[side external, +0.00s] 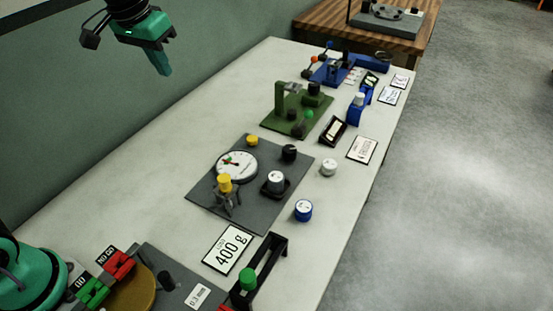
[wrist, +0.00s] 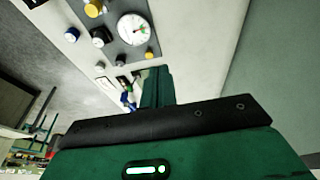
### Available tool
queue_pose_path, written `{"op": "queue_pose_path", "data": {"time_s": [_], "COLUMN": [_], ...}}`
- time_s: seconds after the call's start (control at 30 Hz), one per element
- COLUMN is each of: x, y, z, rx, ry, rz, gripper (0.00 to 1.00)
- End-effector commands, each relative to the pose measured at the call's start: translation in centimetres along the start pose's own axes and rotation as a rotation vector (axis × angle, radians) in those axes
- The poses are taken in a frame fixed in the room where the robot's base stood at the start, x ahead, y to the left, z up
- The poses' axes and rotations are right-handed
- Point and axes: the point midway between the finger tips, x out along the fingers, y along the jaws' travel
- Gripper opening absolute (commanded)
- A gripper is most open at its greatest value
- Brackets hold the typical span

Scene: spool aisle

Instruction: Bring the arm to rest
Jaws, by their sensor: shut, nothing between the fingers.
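My gripper (side external: 163,66) hangs at the top left of the side external view, high above the far-left part of the long white bench. It is green with a dark mount, and its fingers are together with nothing between them. In the wrist view my gripper (wrist: 157,80) points along the bench, its green fingers closed. It touches nothing that I can see. Most of the arm lies outside the side external view.
The white bench (side external: 130,190) holds a grey plate with a dial gauge (side external: 237,165), a 400 g card (side external: 228,248), a green fixture (side external: 296,110), a blue fixture (side external: 335,70) and several weights. A wooden table (side external: 320,22) stands beyond. The bench's left strip is clear.

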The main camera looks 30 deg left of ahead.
Motion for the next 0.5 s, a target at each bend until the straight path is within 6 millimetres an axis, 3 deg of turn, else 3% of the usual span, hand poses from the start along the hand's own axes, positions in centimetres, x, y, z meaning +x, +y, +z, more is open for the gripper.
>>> {"op": "queue_pose_path", "data": {"time_s": [0.2, 0.5], "x": [-1.5, -2.2], "y": [-0.9, -2.0], "z": [4.0, 9.6], "rx": [0.000, 0.001], "ry": [0.049, 0.113], "rz": [-0.002, -0.006], "gripper": [0.00, 0.00]}}
